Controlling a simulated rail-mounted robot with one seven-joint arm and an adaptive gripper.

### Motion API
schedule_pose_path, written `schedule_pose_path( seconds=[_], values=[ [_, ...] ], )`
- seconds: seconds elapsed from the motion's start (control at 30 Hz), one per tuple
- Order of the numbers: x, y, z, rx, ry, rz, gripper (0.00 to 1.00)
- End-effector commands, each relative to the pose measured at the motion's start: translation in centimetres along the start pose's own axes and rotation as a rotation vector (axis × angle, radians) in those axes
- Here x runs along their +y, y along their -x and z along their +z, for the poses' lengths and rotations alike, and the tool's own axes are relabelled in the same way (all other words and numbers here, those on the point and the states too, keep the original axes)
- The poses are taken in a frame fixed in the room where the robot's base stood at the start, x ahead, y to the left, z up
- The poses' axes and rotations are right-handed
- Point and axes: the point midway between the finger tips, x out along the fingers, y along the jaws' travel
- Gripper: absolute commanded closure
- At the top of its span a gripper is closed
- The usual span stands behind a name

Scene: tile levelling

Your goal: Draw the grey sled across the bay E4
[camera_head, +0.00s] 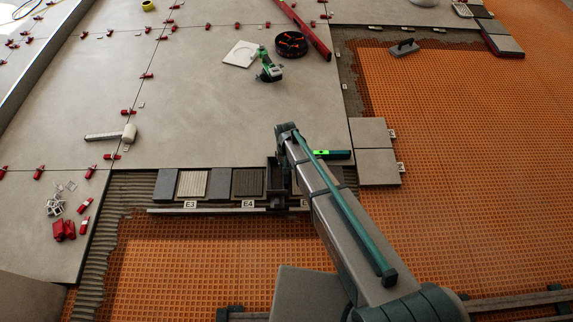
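Bay E4 (248,183) is a dark ribbed square in the strip of bays, with its white E4 label (247,204) in front. A dark grey boxy frame (279,186), which looks like the sled, stands just right of bay E4 at the pale rail (190,210). My arm comes in from the lower right, and its wrist end is above and behind this frame. My gripper (284,160) seems to point down at the frame's far side. Its fingers merge with the dark shapes there, so I cannot tell whether they touch or hold the sled.
Bay E3 (192,184) holds a paler ribbed square on the left. A third label is mostly hidden by my arm. A green-lit level (331,154) lies right of my wrist. A white mallet (128,134), red clips (64,230) and a green tool (268,68) lie on the tiles.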

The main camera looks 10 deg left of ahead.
Motion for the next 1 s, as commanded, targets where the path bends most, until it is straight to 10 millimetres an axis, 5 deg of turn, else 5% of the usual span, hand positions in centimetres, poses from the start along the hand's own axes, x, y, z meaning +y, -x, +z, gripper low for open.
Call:
schedule_pose_path(
  seconds=[0.17,0.57,1.0],
  values=[
    [-0.1,0.0,0.0,0.001,0.001,-0.001,0.52],
    [0.0,0.5,0.0,0.002,0.0,-0.001,0.52],
    [0.0,7.9,0.1,0.003,0.001,-0.001,0.52]
  ],
)
